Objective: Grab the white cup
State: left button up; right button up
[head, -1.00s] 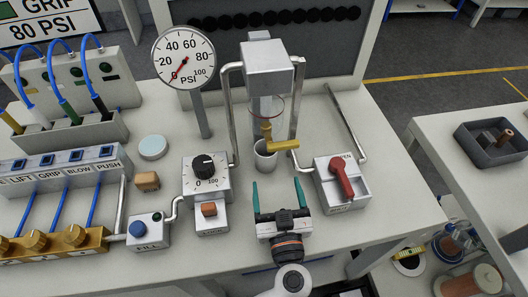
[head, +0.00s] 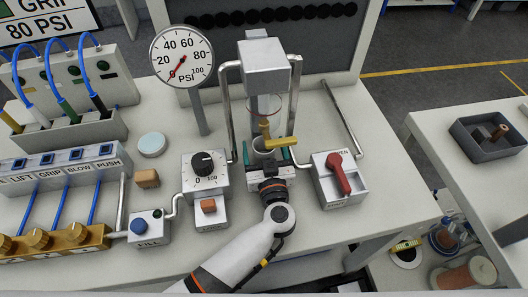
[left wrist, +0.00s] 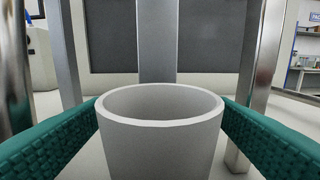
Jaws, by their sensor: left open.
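The white cup (head: 266,144) stands upright under the dispenser spout, partly hidden by the brass tap handle. In the left wrist view the cup (left wrist: 160,140) fills the lower middle, and its rim and empty-looking opening show. My left gripper (head: 270,156) is open, with one green finger on each side of the cup. In the left wrist view the green fingers (left wrist: 160,135) flank the cup; a narrow gap shows at the rim, and contact lower down cannot be told. My right gripper is out of view.
The brass tap (head: 280,143) and clear glass cylinder (head: 264,108) sit just above the cup. Metal pipes (head: 228,110) stand on both sides. A red-lever box (head: 340,175) is to the right and a black-knob box (head: 205,172) to the left.

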pick_arm(q)
jog(key=c, duration=1)
jog(key=shift+c, duration=0.5)
jog(key=shift+r, duration=0.1)
